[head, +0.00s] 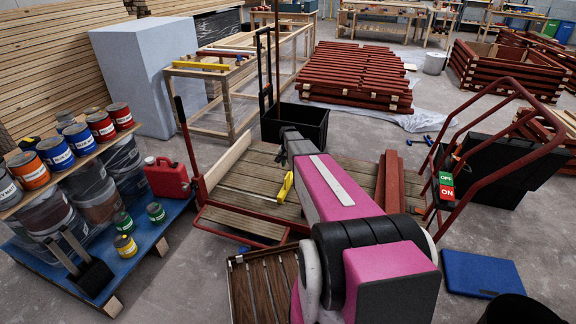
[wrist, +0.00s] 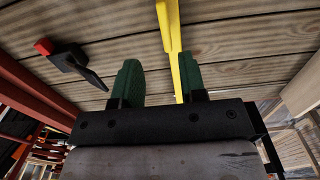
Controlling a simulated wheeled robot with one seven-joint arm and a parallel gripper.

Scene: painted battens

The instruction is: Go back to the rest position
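My gripper (wrist: 160,78) shows in the wrist view with its two green fingers apart. Nothing is clearly held between them. A long yellow tool (wrist: 172,35) lies over the wooden boards and runs down beside the right finger; I cannot tell if it touches. A yellow piece also shows on the cart deck in the head view (head: 286,187), to the left of my pink arm. In the head view my arm reaches out over the slatted cart deck (head: 245,185), and its fingers are hidden.
A dark tool with a red tip (wrist: 68,60) lies on the boards. A blue pallet (head: 120,270) with paint cans is left. A black tub (head: 296,124) stands behind. A red rail (head: 505,150) is right.

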